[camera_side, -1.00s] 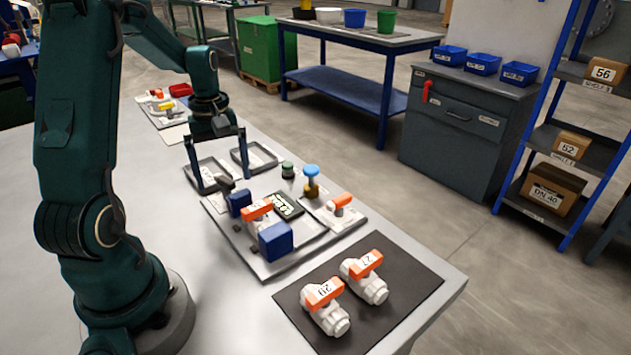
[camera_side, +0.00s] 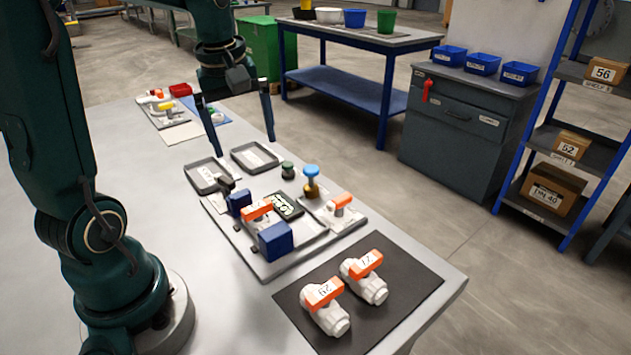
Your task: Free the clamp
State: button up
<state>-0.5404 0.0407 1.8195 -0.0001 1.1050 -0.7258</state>
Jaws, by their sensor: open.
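The clamp stands on a grey tray (camera_side: 270,268). It has a small blue jaw (camera_side: 238,203) with a dark handle (camera_side: 226,184) at its left end and a larger blue block (camera_side: 275,241) at its right. A white valve with an orange handle (camera_side: 258,209) sits between the two; I cannot tell whether the jaws press on it. My gripper (camera_side: 244,147) points down, open and empty, with its fingers wide apart. In the picture it is above and behind the clamp, over two small grey trays, apart from the clamp.
A display (camera_side: 285,206), a blue-topped brass valve (camera_side: 311,182), a dark green knob (camera_side: 288,170) and another orange-handled valve (camera_side: 340,203) crowd the clamp's right. Two white valves lie on a black mat (camera_side: 405,292) in front. The table (camera_side: 225,315) is clear at left.

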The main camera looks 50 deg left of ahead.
jog(key=s+d+m+t+h, duration=0.1)
jog(key=s+d+m+t, duration=0.1)
jog(key=s+d+m, duration=0.35)
jog(key=s+d+m+t, duration=0.2)
jog(key=s+d+m, duration=0.1)
jog(key=d+m, duration=0.6)
jog(key=w+a+r+g, duration=0.1)
jog(key=w+r, duration=0.6)
jog(key=w, duration=0.4)
jog(key=shift+a+r+g, duration=0.2)
jog(key=shift+r+g, duration=0.05)
jog(key=shift+g, duration=0.15)
